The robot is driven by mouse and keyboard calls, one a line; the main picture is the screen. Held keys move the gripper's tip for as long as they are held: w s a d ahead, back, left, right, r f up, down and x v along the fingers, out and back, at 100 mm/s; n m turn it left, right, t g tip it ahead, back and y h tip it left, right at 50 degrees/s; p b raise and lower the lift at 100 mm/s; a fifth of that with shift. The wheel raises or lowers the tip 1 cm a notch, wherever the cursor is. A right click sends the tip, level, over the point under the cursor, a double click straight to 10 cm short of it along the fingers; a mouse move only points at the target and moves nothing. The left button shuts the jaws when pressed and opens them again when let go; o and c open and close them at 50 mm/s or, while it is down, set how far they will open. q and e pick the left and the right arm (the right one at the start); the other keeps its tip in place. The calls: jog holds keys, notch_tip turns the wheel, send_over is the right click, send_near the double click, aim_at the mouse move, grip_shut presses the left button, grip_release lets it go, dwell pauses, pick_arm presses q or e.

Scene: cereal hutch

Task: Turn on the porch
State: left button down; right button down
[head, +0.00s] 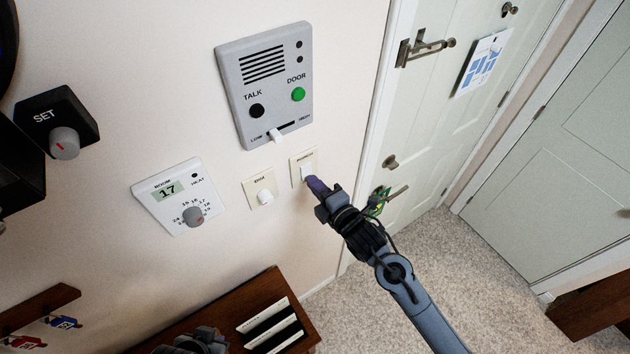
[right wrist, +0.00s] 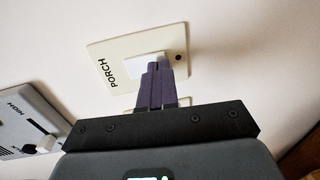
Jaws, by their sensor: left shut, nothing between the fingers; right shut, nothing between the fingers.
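The porch switch is a cream wall plate (head: 312,155) marked PORCH with a white rocker (head: 306,170). In the right wrist view the plate (right wrist: 110,50) fills the upper middle, with the white rocker (right wrist: 146,66) and a small dark dot (right wrist: 179,57) beside it. My right gripper (head: 315,184) is shut and empty. Its purple fingertips (right wrist: 158,68) are at the rocker and cover part of it; whether they touch it I cannot tell. My left gripper (head: 195,342) is low at the bottom edge, partly cut off, shut and empty.
A second switch plate (head: 260,188) is just left of the porch switch. A grey intercom (head: 270,85) is above, and a thermostat (head: 180,195) is further left. A white door (head: 430,110) with keys (head: 378,200) hanging at it is to the right. A wooden cabinet (head: 245,295) stands below.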

jog(key=shift+w+a+f, duration=0.1)
jog(key=shift+w+a, duration=0.05)
jog(key=shift+w, duration=0.05)
dwell(0.3)
jog(key=shift+w+a+b, duration=0.1)
jog(key=shift+w+b, duration=0.05)
jog(key=shift+b, duration=0.45)
